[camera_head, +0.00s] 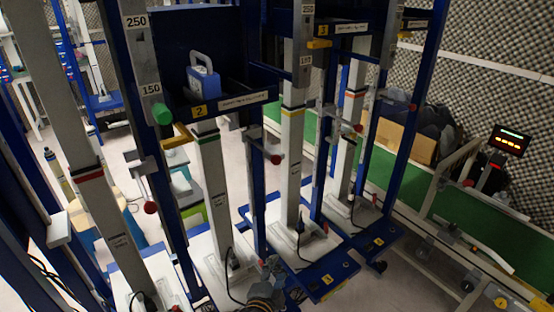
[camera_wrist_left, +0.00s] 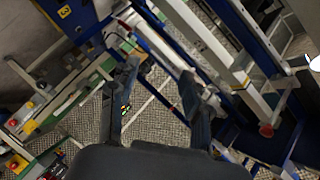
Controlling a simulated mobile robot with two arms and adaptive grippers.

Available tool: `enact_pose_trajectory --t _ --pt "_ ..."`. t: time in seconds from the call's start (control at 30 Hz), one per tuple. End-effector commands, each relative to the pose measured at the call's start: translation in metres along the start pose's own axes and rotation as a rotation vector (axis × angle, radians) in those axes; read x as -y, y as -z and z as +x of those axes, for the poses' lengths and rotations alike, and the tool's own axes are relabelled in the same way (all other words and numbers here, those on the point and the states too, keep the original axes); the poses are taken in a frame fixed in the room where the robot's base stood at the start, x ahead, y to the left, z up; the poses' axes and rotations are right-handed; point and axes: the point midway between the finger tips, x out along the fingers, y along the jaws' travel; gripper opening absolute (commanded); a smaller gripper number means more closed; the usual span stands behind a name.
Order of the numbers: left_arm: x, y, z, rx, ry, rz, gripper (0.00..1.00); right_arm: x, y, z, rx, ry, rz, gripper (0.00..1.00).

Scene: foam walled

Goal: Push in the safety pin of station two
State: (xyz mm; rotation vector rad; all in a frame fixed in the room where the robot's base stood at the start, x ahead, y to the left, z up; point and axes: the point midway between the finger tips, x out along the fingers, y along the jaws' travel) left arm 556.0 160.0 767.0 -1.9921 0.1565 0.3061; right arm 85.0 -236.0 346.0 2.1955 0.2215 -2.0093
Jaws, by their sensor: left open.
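Station two carries a yellow "2" label (camera_head: 199,110) on its dark blue shelf, where a blue case (camera_head: 203,83) with a grey handle sits. A green knob (camera_head: 161,112) sticks out of the post left of this label. Red ball knobs hang lower, one on the left (camera_head: 151,207) and one right of the white post (camera_head: 276,160). I cannot tell which knob is the safety pin. My left gripper (camera_head: 268,268) is low at the bottom centre, well below these knobs. In the left wrist view my left gripper (camera_wrist_left: 160,76) is open and empty.
Blue and white station frames stand close together. Station three's yellow label (camera_head: 323,30) is to the right. A green conveyor (camera_head: 455,222) runs along the right side. In the left wrist view a red knob (camera_wrist_left: 266,130) is right of the fingers.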

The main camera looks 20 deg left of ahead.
Motion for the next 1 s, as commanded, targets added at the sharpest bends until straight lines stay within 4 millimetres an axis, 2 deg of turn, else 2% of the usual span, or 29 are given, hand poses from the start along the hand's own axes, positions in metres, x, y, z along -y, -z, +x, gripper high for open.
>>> enact_pose_trajectory --t 0.03,0.1,0.2,0.3,0.43,0.57,1.0 --pt "0.05 0.021 -0.005 -0.025 0.101 0.049 0.48 0.0 0.0 -0.001 0.0 0.0 0.0 0.0" --pt "0.108 0.044 -0.018 -0.043 0.225 0.114 0.48 0.0 0.0 -0.001 0.0 0.0 0.0 0.0" --pt "0.169 0.064 -0.04 -0.045 0.364 0.181 0.48 -0.001 0.001 -0.001 -0.001 -0.001 0.001 0.0" --pt "0.205 0.074 -0.057 -0.04 0.448 0.219 0.48 -0.001 0.001 -0.001 -0.001 -0.001 0.001 0.0" --pt "0.223 0.079 -0.062 -0.035 0.487 0.238 0.48 -0.001 0.001 -0.003 -0.001 -0.001 0.001 0.0" --pt "0.231 0.081 -0.05 -0.035 0.489 0.238 0.48 -0.001 0.002 -0.007 -0.002 -0.001 0.001 0.0" --pt "0.271 0.088 0.03 -0.035 0.486 0.237 0.48 -0.001 0.004 -0.022 -0.003 -0.001 0.002 0.0"
